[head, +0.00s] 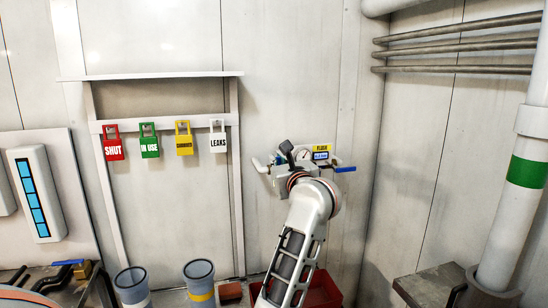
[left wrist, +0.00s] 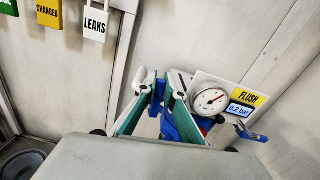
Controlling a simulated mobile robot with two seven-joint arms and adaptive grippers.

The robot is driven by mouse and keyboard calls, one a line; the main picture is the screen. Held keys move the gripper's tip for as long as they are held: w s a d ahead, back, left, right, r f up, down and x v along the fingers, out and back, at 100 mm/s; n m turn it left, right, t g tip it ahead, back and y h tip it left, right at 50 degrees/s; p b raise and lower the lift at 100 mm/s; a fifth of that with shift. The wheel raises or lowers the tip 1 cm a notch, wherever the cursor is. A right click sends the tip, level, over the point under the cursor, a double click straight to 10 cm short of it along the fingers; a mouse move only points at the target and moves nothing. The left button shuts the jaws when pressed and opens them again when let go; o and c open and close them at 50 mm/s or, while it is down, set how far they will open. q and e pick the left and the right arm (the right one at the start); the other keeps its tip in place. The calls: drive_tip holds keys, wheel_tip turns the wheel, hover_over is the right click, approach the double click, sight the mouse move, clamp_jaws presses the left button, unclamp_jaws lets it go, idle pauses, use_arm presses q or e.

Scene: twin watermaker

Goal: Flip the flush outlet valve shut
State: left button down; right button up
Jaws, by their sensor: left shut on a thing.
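The flush station is on the back wall, with a round gauge (head: 303,155), a yellow FLUSH label (head: 320,148) and a small blue display. The left wrist view shows the gauge (left wrist: 210,100), the label (left wrist: 248,99) and a 0.2 bar reading. My left gripper (left wrist: 163,88) is shut on a blue part (left wrist: 158,93) left of the gauge that looks like a valve handle; its fingers hide much of it. In the head view my arm covers the grip. A blue lever (head: 345,169) sticks out right of the station. A white lever (head: 260,165) is at its left.
SHUT (head: 113,145), IN USE (head: 149,143), yellow (head: 184,140) and LEAKS (head: 218,138) tags hang on a rail at left. Two grey cups (head: 199,280) and a red bin (head: 325,290) stand below. A white pipe (head: 518,170) rises at right.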

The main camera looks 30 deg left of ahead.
use_arm(q)
drive_tip(key=shift+w+d+r+m+p, duration=0.1)
drive_tip(key=shift+d+r+m+p, duration=0.05)
drive_tip(key=shift+r+m+p, duration=0.2)
drive_tip(key=shift+w+f+m, duration=0.15)
drive_tip(key=shift+f+m, duration=0.2)
drive_tip(key=shift+m, duration=0.1)
drive_tip(key=c, duration=2.2)
unclamp_jaws()
drive_tip(key=shift+o, duration=0.3)
use_arm(e)
drive_tip(key=shift+s+a, duration=0.3)
drive_tip(key=shift+s, duration=0.4)
use_arm(q)
drive_tip(key=shift+d, duration=0.1)
